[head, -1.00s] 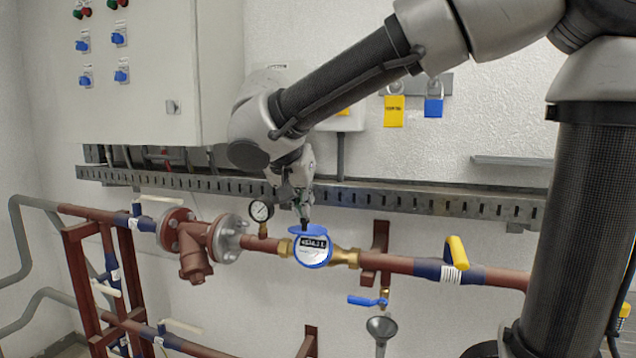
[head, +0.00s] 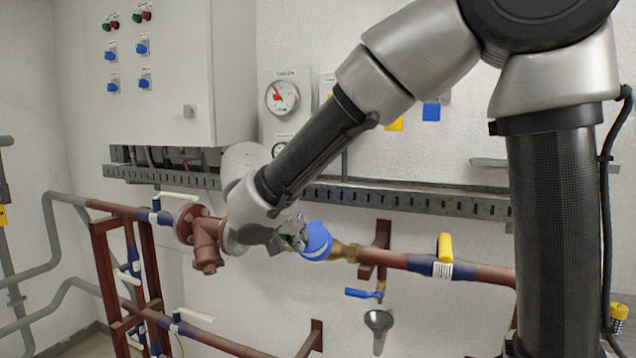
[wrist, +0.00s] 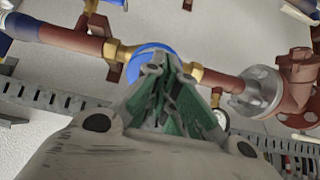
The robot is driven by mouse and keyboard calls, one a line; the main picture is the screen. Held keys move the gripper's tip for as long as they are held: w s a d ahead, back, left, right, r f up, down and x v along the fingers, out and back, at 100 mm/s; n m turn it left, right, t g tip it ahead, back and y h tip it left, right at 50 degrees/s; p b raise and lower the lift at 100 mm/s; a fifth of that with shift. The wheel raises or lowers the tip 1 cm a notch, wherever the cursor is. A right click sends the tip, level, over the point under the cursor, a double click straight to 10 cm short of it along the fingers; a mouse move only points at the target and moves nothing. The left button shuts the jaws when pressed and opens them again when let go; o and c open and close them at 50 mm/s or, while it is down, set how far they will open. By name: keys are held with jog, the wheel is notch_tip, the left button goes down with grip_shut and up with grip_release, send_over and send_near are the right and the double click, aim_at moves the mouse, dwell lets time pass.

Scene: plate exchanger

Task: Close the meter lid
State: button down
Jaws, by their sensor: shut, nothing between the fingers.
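The water meter (head: 314,256) sits in the brown pipe between brass fittings. Its blue lid (head: 318,236) lies over the dial, and the numbers are hidden in the head view. I cannot tell whether the lid is fully flush. My gripper (head: 301,240) is at the left side of the lid, with its fingers shut and empty. It looks very near or touching the lid. In the wrist view the shut fingers (wrist: 168,68) point at the blue meter (wrist: 150,49) and cover part of it.
A flanged strainer (head: 205,240) is left of the meter. To the right are a yellow-handled valve (head: 445,247) and a small blue-handled tap (head: 362,293) above a funnel (head: 379,322). A slotted cable tray (head: 420,201) runs along the wall behind. A control cabinet (head: 160,75) hangs at upper left.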

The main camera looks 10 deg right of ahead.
jog(key=shift+f, duration=0.95)
jog(key=shift+w+d+f, duration=0.1)
jog(key=shift+f, duration=0.1)
